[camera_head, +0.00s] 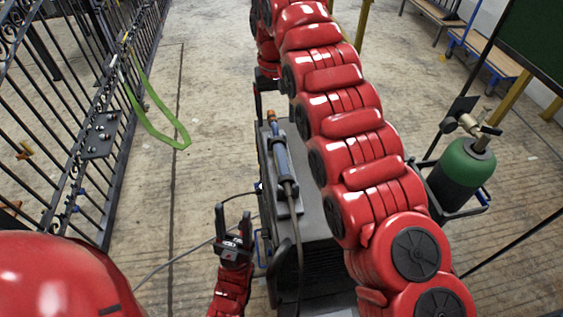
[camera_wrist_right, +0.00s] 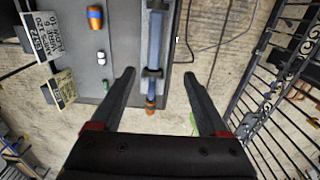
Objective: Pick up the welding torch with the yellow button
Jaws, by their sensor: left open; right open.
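The welding torch (camera_head: 280,152) has a blue grip and an orange tip and lies on top of a dark grey cart-like unit (camera_head: 310,232). It also shows in the right wrist view (camera_wrist_right: 155,40), with its orange end nearest me. I cannot make out a yellow button on it. My right gripper (camera_wrist_right: 159,73) is open and empty, and the tip end of the torch shows between its fingers without visible contact. In the head view it is mostly hidden at the far end of the unit. My left gripper (camera_head: 233,238) is open and empty, left of the unit.
A black iron gate (camera_head: 75,120) with a green strap (camera_head: 160,120) stands at left. A green gas cylinder (camera_head: 462,170) is at right. Cables run beside the unit (camera_head: 190,248). My red right arm covers the unit's right side. Floor between gate and unit is mostly clear.

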